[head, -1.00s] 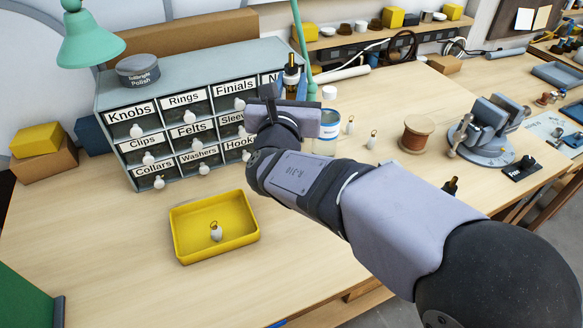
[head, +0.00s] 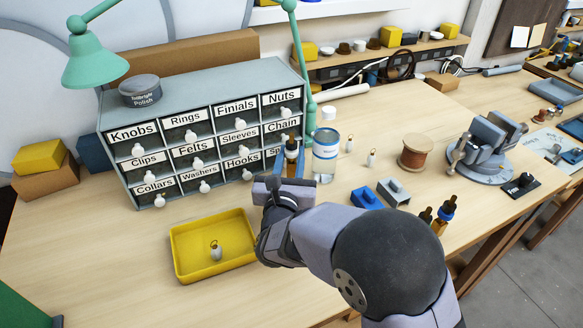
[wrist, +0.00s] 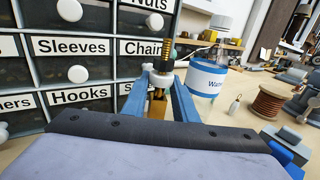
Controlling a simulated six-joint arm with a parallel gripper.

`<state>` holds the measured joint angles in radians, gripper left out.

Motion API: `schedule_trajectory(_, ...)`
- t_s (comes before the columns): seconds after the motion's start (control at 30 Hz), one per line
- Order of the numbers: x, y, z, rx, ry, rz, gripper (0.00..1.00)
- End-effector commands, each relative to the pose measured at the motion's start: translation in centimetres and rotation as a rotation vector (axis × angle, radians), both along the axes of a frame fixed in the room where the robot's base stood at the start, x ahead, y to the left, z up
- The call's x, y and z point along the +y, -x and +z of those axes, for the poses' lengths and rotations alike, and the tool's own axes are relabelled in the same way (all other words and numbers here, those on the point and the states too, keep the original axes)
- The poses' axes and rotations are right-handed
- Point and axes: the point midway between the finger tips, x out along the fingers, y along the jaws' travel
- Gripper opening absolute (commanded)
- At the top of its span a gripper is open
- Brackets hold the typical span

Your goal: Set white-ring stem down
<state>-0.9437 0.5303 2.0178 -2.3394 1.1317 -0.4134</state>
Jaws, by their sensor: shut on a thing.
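The held stem (head: 291,152) is dark with a brass top and stands roughly upright in front of the drawer cabinet. In the wrist view the stem (wrist: 164,68) rises between the two blue fingers, with a pale band near the fingers and a brass block-like part below. My gripper (wrist: 160,88) is shut on it; in the head view my gripper (head: 289,177) is partly hidden by its own wrist. The stem's lower end is hidden in the head view, so I cannot tell whether it touches the table. Two other dark-topped stems (head: 441,214) stand to the right.
The labelled drawer cabinet (head: 205,135) is close behind and left. A blue block (head: 366,199) and grey block (head: 393,191) lie further right. A yellow tray (head: 180,262) holds a small tagged piece.

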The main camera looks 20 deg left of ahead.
Motion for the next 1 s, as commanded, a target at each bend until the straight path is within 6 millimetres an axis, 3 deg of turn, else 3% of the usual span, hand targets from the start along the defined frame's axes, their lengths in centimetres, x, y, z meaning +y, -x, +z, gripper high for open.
schedule_trajectory(0.2, 0.0, 0.0, -0.3, -0.004, -0.002, 0.0, 0.0)
schedule_trajectory(0.5, 0.0, 0.0, -3.5, -0.003, -0.001, 0.0, 0.0)
schedule_trajectory(1.0, 0.0, 0.0, -4.2, -0.004, -0.003, 0.0, 0.0)
